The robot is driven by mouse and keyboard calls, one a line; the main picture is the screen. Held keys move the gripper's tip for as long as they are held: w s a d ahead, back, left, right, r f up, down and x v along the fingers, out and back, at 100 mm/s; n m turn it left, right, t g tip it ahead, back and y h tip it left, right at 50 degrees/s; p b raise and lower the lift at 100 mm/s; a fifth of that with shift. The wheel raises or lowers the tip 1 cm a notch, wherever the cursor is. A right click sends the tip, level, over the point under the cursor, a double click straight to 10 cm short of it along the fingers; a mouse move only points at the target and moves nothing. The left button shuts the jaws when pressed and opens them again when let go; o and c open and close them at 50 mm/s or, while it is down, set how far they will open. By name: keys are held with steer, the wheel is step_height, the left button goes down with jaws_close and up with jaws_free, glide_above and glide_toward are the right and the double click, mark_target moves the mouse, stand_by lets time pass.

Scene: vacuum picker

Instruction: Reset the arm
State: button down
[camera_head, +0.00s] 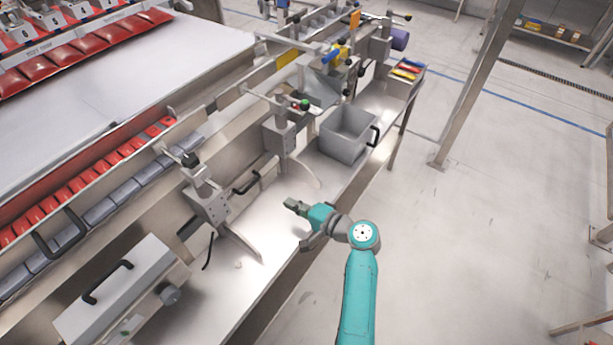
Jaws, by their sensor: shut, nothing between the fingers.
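My teal arm (359,285) rises from the bottom of the head view and bends left at its elbow over the edge of the metal shelf. My gripper (292,205) is at the arm's far end, above the steel shelf. It is small in the picture, points to the left, and looks shut and empty. Nothing touches it that I can see.
The steel shelf (225,285) runs diagonally along the machine. A grey bin (345,136) stands on it beyond my gripper. Metal clamp-like fittings (207,200) stand left of my gripper. A steel post (478,85) stands at the right. The floor (470,250) at the right is clear.

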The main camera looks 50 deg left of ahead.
steer(key=shift+d+f, duration=0.1)
steer(key=shift+d, duration=0.05)
steer(key=w+d+f+m+t+h, duration=0.15)
steer(key=d+f+t, duration=0.25)
steer(key=d+f, duration=0.45)
steer(key=w+d+f+m+t+h, duration=0.1)
steer(key=d+f+m+t, duration=0.3)
steer(key=d, duration=0.7)
steer(key=s+d+f+t+h, duration=0.2)
steer(key=s+d+t, duration=0.1)
steer(key=d, duration=0.8)
steer(key=s+d+f+t+h, duration=0.2)
steer(key=s+d+f, duration=0.1)
steer(key=d, duration=0.7)
steer(key=s+d+r+t+h, duration=0.25)
steer(key=s+d+r, duration=0.25)
steer(key=d, duration=0.3)
steer(key=s+d+r+t+h, duration=0.25)
steer(key=s+d+r, duration=0.2)
steer(key=d, duration=0.25)
steer(key=s+d+r+n+h, duration=0.1)
steer(key=s+d+r, duration=0.2)
steer(key=s+r, duration=0.2)
steer(key=s+d+r+n+t+h, duration=0.1)
steer(key=s+d+r+h, duration=0.1)
steer(key=r, duration=0.9)
steer(key=s+d, duration=0.1)
steer(key=s, duration=0.1)
steer(key=shift+s+r+t, duration=0.3)
steer(key=shift+s+r, duration=0.05)
